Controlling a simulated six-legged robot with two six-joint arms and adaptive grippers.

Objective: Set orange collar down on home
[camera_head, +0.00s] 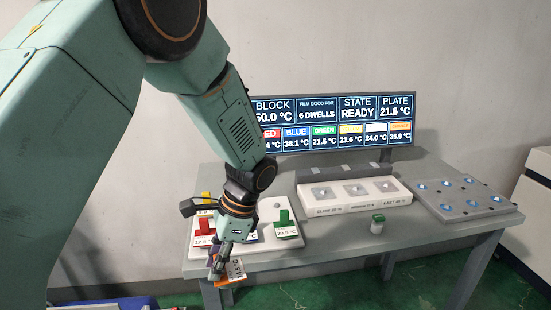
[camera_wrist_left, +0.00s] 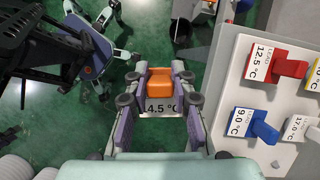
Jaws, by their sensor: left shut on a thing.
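My left gripper (camera_head: 224,272) is shut on the orange collar (camera_head: 230,283), which has a white temperature label. In the left wrist view the orange collar (camera_wrist_left: 160,83) sits between the two fingers, its label partly readable as "4.5 °C". It hangs over the green floor, just off the table's front edge. The white collar board (camera_head: 262,213), which may be the home, lies on the table behind the gripper; my wrist hides part of it. In the left wrist view the board (camera_wrist_left: 248,95) is to the right, apart from the collar. My right gripper is not in view.
The board holds a red collar (camera_head: 203,230), a green collar (camera_head: 284,225) and a blue collar (camera_wrist_left: 262,127), among others. A display (camera_head: 335,122) stands behind.

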